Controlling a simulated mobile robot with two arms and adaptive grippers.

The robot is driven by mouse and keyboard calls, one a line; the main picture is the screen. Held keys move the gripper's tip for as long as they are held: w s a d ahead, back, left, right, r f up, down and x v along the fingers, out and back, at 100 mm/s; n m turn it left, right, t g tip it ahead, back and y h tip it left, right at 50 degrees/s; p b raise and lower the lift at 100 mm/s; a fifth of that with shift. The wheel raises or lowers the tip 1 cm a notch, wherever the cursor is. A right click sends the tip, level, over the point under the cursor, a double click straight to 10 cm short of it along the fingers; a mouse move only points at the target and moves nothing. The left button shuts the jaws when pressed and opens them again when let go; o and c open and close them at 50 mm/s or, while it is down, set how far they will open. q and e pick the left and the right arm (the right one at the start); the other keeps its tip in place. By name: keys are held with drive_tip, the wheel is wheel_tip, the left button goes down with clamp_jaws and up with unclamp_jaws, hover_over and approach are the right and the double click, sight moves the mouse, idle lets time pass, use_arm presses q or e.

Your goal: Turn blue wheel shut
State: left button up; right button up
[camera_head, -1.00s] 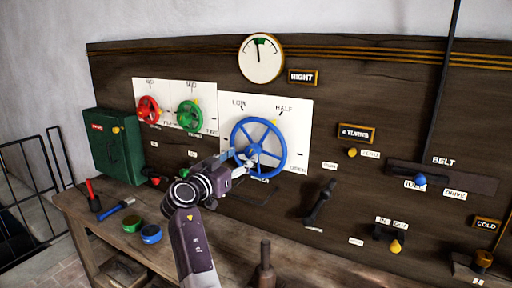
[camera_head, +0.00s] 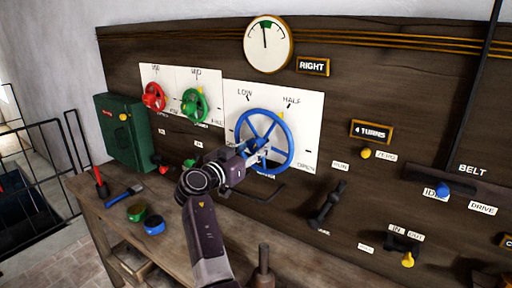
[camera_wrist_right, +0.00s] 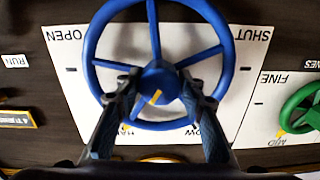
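The blue wheel (camera_head: 284,124) is mounted on a white plate on the dark board. In the head view the plate reads LOW and HALF above the wheel. In the right wrist view, upside down, the blue wheel (camera_wrist_right: 222,30) has OPEN at the left and SHUT at the right. A yellow mark shows on its hub. My right gripper (camera_head: 260,153) is in front of the wheel's hub. In the wrist view the right gripper's (camera_wrist_right: 162,78) fingers stand apart, one either side of the hub; firm contact cannot be made out. My left gripper is out of view.
Smaller red (camera_head: 153,97) and green (camera_head: 194,104) wheels sit to the left. A gauge (camera_head: 268,43) is above. A black lever (camera_head: 328,204) is at the lower right. The bench (camera_head: 180,240) below holds tools and tins, with an upright peg (camera_head: 263,268) near its front.

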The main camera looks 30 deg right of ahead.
drive_tip(key=c, duration=0.5)
drive_tip(key=shift+c, duration=0.5)
drive_tip(key=shift+n+b, duration=0.55)
drive_tip(key=shift+n, duration=0.55)
drive_tip(key=n, duration=0.2)
drive_tip(key=shift+d+n, duration=0.1)
drive_tip(key=shift+n, duration=0.2)
drive_tip(key=n, duration=0.2)
drive_tip(key=shift+n, duration=0.3)
drive_tip(key=n+p, duration=0.1)
drive_tip(key=n, duration=0.2)
drive_tip(key=shift+r+n, duration=0.15)
drive_tip(key=shift+n, duration=0.15)
drive_tip(key=n+p, duration=0.2)
drive_tip(key=n, duration=0.1)
drive_tip(key=shift+n, duration=0.3)
drive_tip(key=n+p, duration=0.2)
drive_tip(key=shift+r+n, duration=0.1)
drive_tip(key=shift+n, duration=0.2)
drive_tip(key=n+p, duration=0.3)
drive_tip(key=n, duration=0.1)
drive_tip(key=shift+n+p, duration=0.35)
drive_tip(key=shift+n, duration=0.05)
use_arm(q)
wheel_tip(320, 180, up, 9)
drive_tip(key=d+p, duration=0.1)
use_arm(e)
drive_tip(key=shift+n, duration=0.8)
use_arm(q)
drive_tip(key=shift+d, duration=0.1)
